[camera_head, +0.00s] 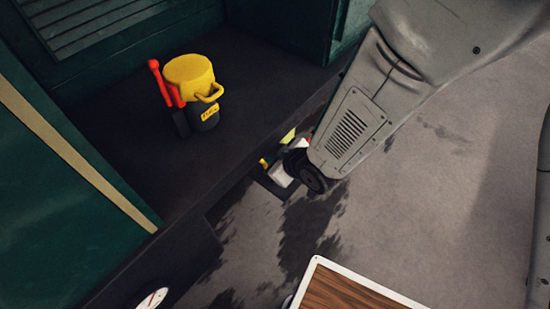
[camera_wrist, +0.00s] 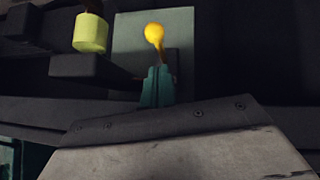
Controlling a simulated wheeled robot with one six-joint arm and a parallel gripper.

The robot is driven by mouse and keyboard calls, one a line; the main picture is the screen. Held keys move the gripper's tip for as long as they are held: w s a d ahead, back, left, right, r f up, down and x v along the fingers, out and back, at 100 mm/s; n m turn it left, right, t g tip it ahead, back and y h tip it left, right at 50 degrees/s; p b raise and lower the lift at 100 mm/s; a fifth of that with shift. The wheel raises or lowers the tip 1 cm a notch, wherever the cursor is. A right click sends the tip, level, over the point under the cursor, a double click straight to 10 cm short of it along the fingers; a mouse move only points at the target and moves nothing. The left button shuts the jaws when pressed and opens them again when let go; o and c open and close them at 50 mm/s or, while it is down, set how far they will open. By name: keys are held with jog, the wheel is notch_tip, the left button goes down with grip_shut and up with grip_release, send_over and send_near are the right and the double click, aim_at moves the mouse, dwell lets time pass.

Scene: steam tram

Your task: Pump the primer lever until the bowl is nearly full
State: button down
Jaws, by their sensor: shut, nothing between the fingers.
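In the wrist view, the primer lever shows as a round yellow knob (camera_wrist: 154,33) on a short stem in front of a grey-green plate. My gripper (camera_wrist: 157,73) has its teal fingers shut and empty, just below the knob in the picture. I cannot tell whether the fingertips touch the stem. A yellow-green cylinder (camera_wrist: 90,33), which looks like the bowl, hangs to the left of the knob; I cannot make out a fill level in it. In the head view, the yellow knob (camera_head: 263,162) and the yellow-green bowl (camera_head: 288,136) show small beside my arm, which partly hides this spot.
A dark shelf (camera_head: 130,130) carries a yellow-topped can (camera_head: 190,72) with a red lever, to the left of my arm. A dark block (camera_wrist: 100,70) juts out below the bowl in the wrist view. A wood-topped surface (camera_head: 345,290) is at the bottom; grey floor (camera_head: 440,200) is open at right.

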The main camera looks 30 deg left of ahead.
aim_at(257, 158)
jog(key=x, duration=0.6)
jog(key=shift+a+f, duration=0.15)
jog(key=shift+a, duration=0.05)
